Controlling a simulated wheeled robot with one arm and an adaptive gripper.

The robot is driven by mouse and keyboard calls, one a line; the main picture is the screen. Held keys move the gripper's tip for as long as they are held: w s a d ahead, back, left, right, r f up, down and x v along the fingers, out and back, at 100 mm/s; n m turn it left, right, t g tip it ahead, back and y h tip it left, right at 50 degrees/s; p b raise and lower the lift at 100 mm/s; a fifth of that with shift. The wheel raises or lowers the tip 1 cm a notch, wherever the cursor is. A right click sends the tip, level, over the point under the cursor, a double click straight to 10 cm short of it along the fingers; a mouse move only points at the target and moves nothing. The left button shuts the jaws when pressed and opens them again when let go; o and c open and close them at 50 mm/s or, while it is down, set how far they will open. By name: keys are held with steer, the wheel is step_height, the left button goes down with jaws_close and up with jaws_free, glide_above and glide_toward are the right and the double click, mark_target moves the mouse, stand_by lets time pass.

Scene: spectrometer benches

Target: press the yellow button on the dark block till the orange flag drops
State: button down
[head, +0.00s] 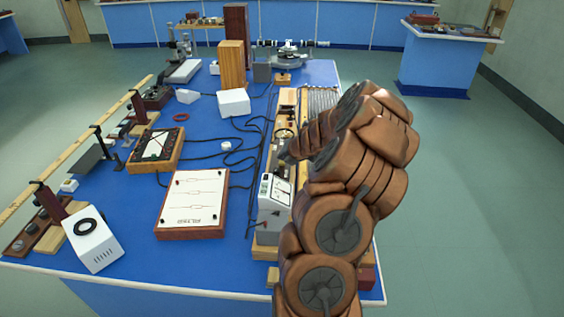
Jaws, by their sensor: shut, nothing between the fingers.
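I cannot make out a yellow button or an orange flag in the head view. I cannot tell which block is the one with the button; it may be too small to see or hidden behind my arm. My gripper (287,157) is at the end of my brown arm, over the right part of the bench, above the row of instruments. It is small and partly hidden by the arm; it is shut and empty.
A white-faced meter box (274,193) stands close in front of my gripper. A white-topped circuit board (194,198) and a white lamp housing (92,240) lie to the left. Tall wooden blocks (232,65) stand at the back. Black cables cross the middle. The floor at right is clear.

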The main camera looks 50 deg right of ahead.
steer(key=shift+f, duration=0.5)
stand_by(1.5)
steer(key=shift+r, duration=0.15)
steer(key=shift+r+p, duration=0.8)
steer(key=shift+p, duration=0.45)
step_height(320, 180, up, 5)
steer(key=p, duration=0.5)
steer(key=shift+p, duration=0.3)
